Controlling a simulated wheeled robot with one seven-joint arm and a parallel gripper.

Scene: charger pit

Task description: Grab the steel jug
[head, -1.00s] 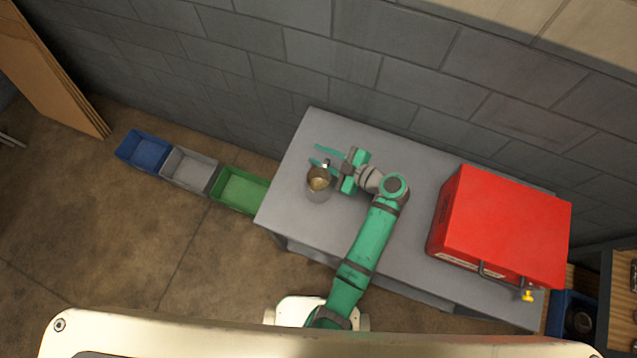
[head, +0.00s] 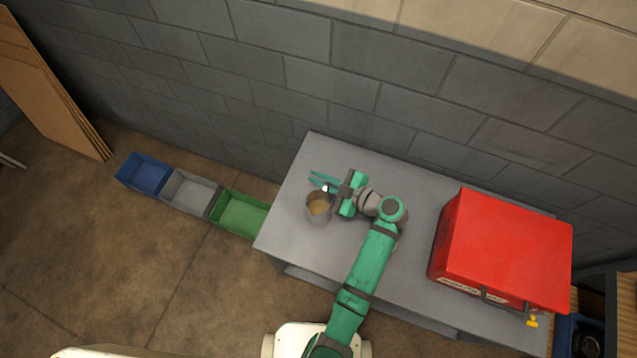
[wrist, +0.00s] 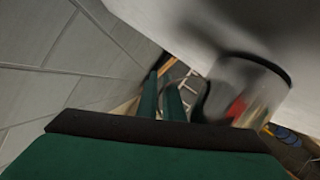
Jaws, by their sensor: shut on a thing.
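The steel jug (head: 318,211) stands near the left end of the grey table (head: 283,229), its open top facing up and a brownish inside showing. In the wrist view the shiny jug (wrist: 247,91) is at the right, with its dark handle on its left side. My green gripper (head: 319,181) reaches over the table from the right, its fingers at the jug's handle side. In the wrist view the two fingers (wrist: 162,97) lie close together with the handle at them. The gripper is shut on the jug; the exact contact is small and partly hidden.
A large red box (head: 505,250) stands on the right part of the table. A block wall (head: 350,60) runs behind it. Blue (head: 144,173), grey (head: 188,191) and green (head: 240,213) bins sit on the floor to the left. The table's middle is bare apart from my arm.

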